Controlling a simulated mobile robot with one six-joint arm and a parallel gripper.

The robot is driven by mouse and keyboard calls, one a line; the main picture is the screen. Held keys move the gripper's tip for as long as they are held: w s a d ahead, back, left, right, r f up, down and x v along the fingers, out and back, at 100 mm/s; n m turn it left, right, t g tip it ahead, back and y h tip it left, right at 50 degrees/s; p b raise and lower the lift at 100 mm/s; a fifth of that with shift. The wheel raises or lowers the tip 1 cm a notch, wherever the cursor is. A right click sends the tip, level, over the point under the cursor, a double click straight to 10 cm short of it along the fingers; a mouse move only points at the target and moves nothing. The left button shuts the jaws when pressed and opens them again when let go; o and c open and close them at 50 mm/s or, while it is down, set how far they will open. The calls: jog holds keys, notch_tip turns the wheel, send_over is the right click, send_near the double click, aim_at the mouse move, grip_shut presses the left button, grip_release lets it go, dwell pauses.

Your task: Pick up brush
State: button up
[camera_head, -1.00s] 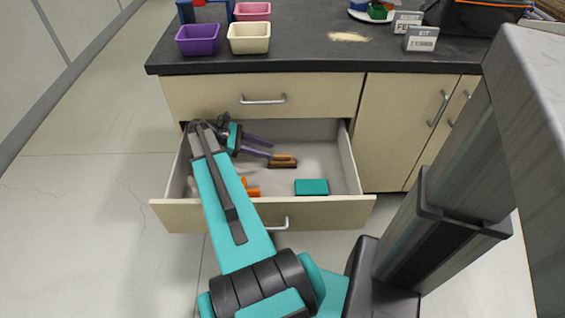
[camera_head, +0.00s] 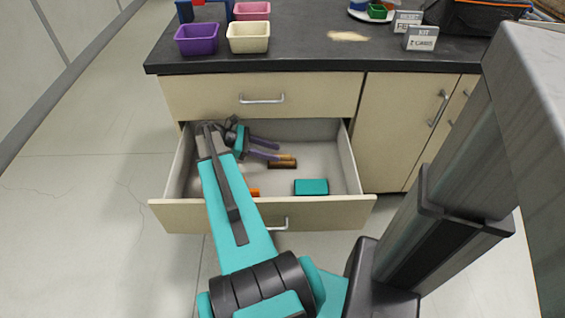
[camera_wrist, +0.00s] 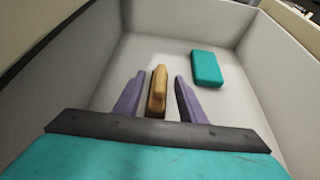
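The brush (camera_head: 282,162) lies on the floor of the open drawer (camera_head: 356,211), with a dark lower part and a tan upper part. In the wrist view the brush (camera_wrist: 157,91) is tan and stands between the two purple fingers. My gripper (camera_head: 279,149) is inside the drawer, its fingers pointing right toward the brush. In the wrist view my gripper (camera_wrist: 156,92) is open, with a gap on each side of the brush. The near end of the brush is close to the dark palm bar; I cannot tell whether they touch.
A teal block (camera_head: 311,187) lies to the right in the drawer, also in the wrist view (camera_wrist: 206,68). An orange item (camera_head: 253,192) is near the drawer front. The drawer walls surround my gripper. Purple (camera_head: 197,39) and cream (camera_head: 248,37) bins stand on the countertop above.

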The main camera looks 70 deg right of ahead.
aim_at(281, 155)
jog(key=shift+b+x, duration=0.65)
jog(key=shift+x, duration=1.7)
jog(key=shift+a+f, duration=0.1)
jog(key=shift+w, duration=0.1)
grip_shut()
